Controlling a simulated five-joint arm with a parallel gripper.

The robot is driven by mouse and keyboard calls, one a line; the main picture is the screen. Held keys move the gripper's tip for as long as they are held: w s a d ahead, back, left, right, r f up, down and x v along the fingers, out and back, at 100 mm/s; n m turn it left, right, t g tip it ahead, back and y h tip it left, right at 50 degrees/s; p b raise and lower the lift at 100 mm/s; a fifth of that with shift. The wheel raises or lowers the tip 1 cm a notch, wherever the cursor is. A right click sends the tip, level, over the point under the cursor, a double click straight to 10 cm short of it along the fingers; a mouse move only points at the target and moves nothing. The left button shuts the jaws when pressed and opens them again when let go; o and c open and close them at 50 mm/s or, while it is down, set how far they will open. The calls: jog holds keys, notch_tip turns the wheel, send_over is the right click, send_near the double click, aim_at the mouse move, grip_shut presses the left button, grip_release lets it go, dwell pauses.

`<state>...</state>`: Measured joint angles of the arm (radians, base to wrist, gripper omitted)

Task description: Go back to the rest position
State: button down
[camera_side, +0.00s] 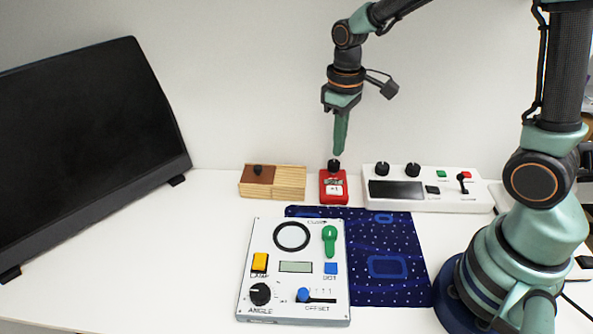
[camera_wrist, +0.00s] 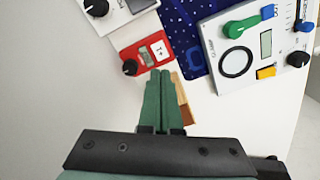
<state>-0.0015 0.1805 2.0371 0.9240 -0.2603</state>
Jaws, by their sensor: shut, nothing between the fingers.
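My gripper (camera_side: 340,150) is shut and empty, pointing down above the red box (camera_side: 333,188) with a black knob on top. In the side view its fingertips end just over that knob; I cannot tell whether they touch. In the wrist view the green fingers (camera_wrist: 164,75) lie together, with the red box (camera_wrist: 140,52) just beyond their tips and its black knob to the left, apart from them.
A wooden box (camera_side: 288,183) stands left of the red box, a white panel (camera_side: 450,203) right. In front lie a blue patterned cloth (camera_side: 400,240) and a larger control panel (camera_side: 275,312). A black screen (camera_side: 85,140) stands far left. The front left table is clear.

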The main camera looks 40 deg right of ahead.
jog(key=s+r+m+t, duration=0.3)
jog(key=s+r+t, duration=0.2)
jog(key=s+r, duration=0.3)
jog(key=shift+r+t, duration=0.3)
jog(key=shift+r, duration=1.4)
